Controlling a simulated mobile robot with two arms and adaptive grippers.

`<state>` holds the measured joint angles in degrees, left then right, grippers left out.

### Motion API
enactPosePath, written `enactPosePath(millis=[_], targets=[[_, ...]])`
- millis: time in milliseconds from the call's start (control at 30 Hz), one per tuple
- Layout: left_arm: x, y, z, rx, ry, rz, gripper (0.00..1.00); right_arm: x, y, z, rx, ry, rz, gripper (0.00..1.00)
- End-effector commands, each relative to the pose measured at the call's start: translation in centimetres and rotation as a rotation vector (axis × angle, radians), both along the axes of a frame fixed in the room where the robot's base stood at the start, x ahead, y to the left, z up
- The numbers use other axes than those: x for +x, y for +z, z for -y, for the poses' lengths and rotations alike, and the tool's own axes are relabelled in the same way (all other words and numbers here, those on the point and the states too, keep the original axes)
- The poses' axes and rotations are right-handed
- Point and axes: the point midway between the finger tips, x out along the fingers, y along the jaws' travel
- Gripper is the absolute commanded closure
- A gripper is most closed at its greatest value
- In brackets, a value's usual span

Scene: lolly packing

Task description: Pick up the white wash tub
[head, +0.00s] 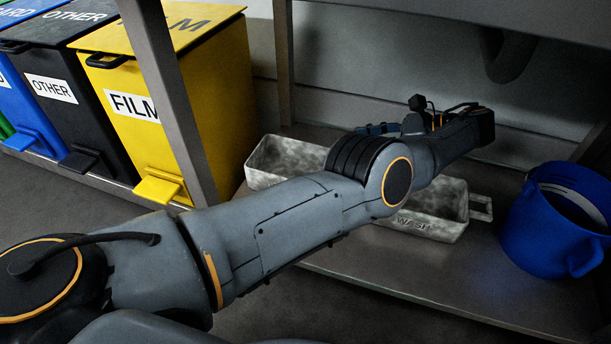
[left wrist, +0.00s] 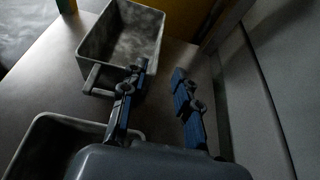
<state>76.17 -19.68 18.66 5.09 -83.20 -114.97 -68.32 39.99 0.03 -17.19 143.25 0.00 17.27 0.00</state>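A mottled white tub marked "WASH" (head: 440,222) sits on the low shelf, right of centre in the head view, with a handle at its right end. My left arm covers much of it. A second mottled white tub (head: 262,178) lies to its left; any lettering on it is hidden. The left wrist view shows one tub with an end handle at the top (left wrist: 120,15) and another tub's rim at lower left (left wrist: 45,122). My left gripper (left wrist: 158,73) is open and empty, its left finger overlapping the upper tub's corner; I cannot tell whether they touch. My right gripper is out of view.
A blue bucket (head: 540,235) stands right of the tubs. Yellow FILM (head: 145,145), black OTHER (head: 85,125) and blue bins stand at the left. A grey post (head: 178,100) stands beside the yellow bin. The shelf's front strip (head: 400,275) is clear; a wall closes the back.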

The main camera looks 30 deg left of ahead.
Motion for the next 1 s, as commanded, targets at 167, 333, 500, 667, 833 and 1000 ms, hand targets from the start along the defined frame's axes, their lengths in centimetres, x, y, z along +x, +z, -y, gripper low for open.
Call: enactPosePath(millis=[167,333,500,667,833,1000], targets=[[-0.2,-0.2,-0.8,0.002,0.006,-0.006,0.69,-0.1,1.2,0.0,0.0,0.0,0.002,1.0],[-0.5,-0.6,-1.9,0.002,0.007,-0.005,0.69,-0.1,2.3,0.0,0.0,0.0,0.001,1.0],[-0.9,-1.5,-3.1,0.001,0.005,-0.002,0.69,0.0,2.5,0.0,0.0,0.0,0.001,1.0],[-1.3,-2.3,-4.8,0.001,0.005,-0.002,0.69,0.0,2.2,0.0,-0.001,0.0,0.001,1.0],[-1.7,-3.2,-6.7,0.002,0.004,-0.001,0.69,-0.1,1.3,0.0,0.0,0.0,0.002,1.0],[-1.9,-3.3,-7.6,0.002,0.001,-0.002,0.69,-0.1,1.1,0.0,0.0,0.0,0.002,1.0]])
